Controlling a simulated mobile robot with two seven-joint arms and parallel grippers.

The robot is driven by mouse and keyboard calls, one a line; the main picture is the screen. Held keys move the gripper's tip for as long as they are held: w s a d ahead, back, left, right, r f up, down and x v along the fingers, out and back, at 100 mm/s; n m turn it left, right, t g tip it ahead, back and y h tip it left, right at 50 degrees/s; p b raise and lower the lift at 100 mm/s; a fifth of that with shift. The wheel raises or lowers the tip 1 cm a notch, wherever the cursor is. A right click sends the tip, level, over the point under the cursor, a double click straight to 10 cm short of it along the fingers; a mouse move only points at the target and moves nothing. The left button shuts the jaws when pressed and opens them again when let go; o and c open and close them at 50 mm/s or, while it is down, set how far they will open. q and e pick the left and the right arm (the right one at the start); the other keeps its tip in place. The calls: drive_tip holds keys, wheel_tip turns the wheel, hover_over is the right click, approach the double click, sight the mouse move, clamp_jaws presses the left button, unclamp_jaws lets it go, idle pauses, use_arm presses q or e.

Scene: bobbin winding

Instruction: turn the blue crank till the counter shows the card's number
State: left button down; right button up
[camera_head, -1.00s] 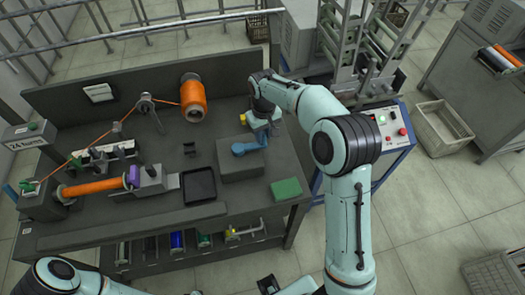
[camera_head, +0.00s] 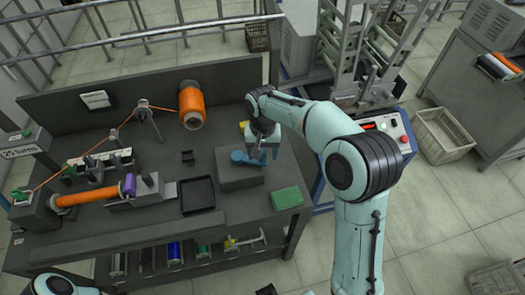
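The blue crank (camera_head: 245,159) sits on a grey box on the right part of the workbench. My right gripper (camera_head: 264,153) points down at the crank's right end, close against it. The fingers are small and partly hidden, so whether they close on the crank is unclear. A grey sign with a "turns" label (camera_head: 22,151) stands at the far left; its number looks like 25 but is small. No counter digits are legible. An orange-wound bobbin (camera_head: 88,197) lies in the winder at the left. My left arm shows only at the bottom left; its gripper is out of view.
An orange thread spool (camera_head: 191,105) stands at the back. A black tray (camera_head: 197,195) and a green block (camera_head: 287,198) flank the crank's box. A control box (camera_head: 385,130) with a red display stands right of the bench.

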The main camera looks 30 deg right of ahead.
drive_tip(key=shift+r+p, duration=1.15)
drive_tip(key=shift+r, duration=0.65)
drive_tip(key=shift+w+r+p, duration=0.1)
drive_tip(key=shift+r+p, duration=1.15)
drive_tip(key=shift+r, duration=1)
use_arm(q)
drive_tip(key=w+r, duration=0.4)
drive_tip(key=r, duration=0.2)
drive_tip(key=shift+s, duration=0.15)
use_arm(e)
drive_tip(key=shift+f, duration=0.1)
